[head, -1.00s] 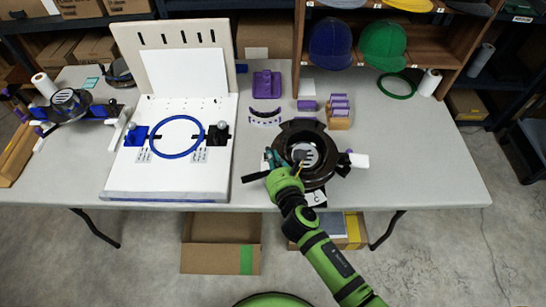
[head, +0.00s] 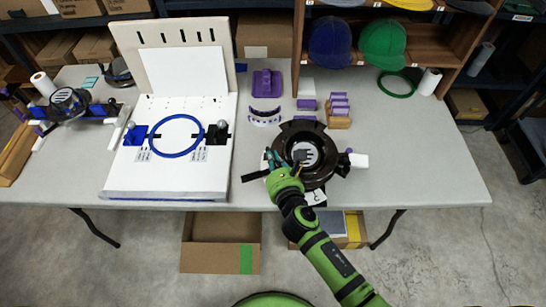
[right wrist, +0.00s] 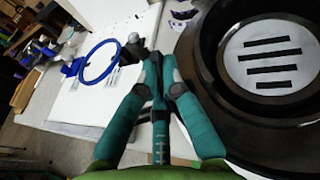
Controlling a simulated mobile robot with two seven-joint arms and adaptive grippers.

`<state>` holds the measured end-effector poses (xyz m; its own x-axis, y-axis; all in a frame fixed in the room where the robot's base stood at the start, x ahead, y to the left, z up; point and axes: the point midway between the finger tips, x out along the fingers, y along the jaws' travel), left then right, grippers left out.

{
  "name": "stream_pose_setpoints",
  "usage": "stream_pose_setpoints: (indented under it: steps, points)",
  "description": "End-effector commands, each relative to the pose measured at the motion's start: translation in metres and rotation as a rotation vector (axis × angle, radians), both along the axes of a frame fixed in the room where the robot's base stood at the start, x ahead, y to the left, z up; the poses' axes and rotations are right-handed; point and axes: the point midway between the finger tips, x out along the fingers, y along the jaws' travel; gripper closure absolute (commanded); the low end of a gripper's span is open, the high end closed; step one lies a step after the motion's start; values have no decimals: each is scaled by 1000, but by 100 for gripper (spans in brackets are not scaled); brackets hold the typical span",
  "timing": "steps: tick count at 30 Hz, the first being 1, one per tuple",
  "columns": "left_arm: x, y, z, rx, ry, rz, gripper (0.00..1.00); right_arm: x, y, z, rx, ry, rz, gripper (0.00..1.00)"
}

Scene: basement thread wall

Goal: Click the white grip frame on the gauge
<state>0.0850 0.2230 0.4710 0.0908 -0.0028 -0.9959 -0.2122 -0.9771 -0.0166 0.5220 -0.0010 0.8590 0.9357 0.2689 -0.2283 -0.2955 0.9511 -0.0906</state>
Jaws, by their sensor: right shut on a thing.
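A dark round ring-shaped piece (head: 318,178) with a striped white disc in its middle lies near the table's front edge; I take it for the gauge. It fills the right of the right wrist view (right wrist: 215,110). A white block (head: 359,160) is at its right side; I cannot tell whether this is the white grip frame. My right gripper (head: 272,160) is at the ring's left side, its fingertips together in the wrist view (right wrist: 158,70), shut on a thin dark part. The fingers hide most of that part. My left gripper is out of view.
A white board (head: 170,182) with a blue ring (head: 152,140) stands to the left. A purple block (head: 267,83), a curved purple-white strip (head: 265,119) and small purple blocks (head: 339,104) lie behind.

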Motion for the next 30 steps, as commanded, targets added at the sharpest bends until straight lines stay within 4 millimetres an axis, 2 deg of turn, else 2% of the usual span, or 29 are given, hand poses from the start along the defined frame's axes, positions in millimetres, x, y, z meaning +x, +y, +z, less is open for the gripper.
stream_pose_setpoints:
  steps: [9, 14, 15, 16, 26, 30]
  points:
    - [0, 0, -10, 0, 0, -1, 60, 3, 0, -9, -3, -5, 1, 100]
    - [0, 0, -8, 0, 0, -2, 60, 2, 0, -9, -2, -3, 1, 100]
    - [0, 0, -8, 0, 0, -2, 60, 2, 0, -9, -3, -2, 1, 78]
    - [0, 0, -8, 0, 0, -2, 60, 2, 0, -9, -3, -2, 1, 66]
    - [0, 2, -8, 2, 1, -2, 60, 1, -1, -11, 0, 3, 0, 66]
    - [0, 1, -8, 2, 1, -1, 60, -7, -3, -9, -2, 2, 0, 66]
